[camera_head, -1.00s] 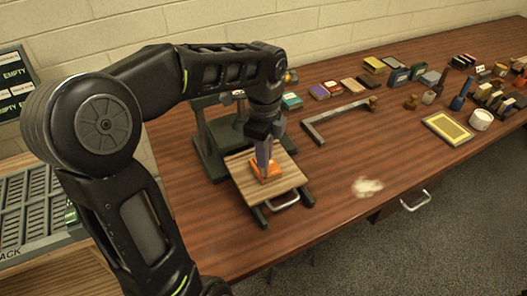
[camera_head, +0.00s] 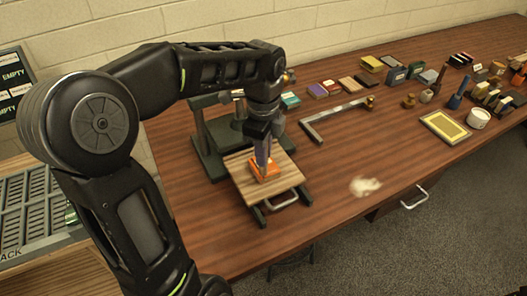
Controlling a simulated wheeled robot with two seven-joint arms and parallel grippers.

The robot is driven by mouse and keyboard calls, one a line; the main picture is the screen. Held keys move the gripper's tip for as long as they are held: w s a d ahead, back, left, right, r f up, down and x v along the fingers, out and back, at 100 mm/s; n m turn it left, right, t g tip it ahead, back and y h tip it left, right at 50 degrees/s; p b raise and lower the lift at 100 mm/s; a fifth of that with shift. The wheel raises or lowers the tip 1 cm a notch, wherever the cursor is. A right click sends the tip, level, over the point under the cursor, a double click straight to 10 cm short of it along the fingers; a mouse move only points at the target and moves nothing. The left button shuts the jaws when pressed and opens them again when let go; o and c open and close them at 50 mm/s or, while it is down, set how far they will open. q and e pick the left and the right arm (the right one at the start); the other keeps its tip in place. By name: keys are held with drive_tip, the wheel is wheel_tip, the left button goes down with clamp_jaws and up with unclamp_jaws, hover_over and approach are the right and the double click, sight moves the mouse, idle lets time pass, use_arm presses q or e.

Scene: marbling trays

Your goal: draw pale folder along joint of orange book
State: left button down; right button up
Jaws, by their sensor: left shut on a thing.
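The orange book (camera_head: 268,173) lies on the striped wooden board of the press stand, partly covered by my left gripper. My left gripper (camera_head: 262,163) points straight down over the book, its fingertips at or just above the cover. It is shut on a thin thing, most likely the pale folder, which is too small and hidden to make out. I cannot tell whether its tip touches the book's joint. My right gripper is not in view.
A dark green press (camera_head: 208,150) stands behind the wooden board (camera_head: 285,183). A metal angle bar (camera_head: 335,114) lies to its right. A whitish patch (camera_head: 365,186) is on the table. Small books, tools and a yellow tray (camera_head: 445,128) fill the far right. The table's middle is mostly clear.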

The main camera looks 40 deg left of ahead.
use_arm(q)
drive_tip(key=shift+r, duration=0.1)
wheel_tip(320, 180, up, 6)
drive_tip(key=p, duration=0.5)
idle(1.2)
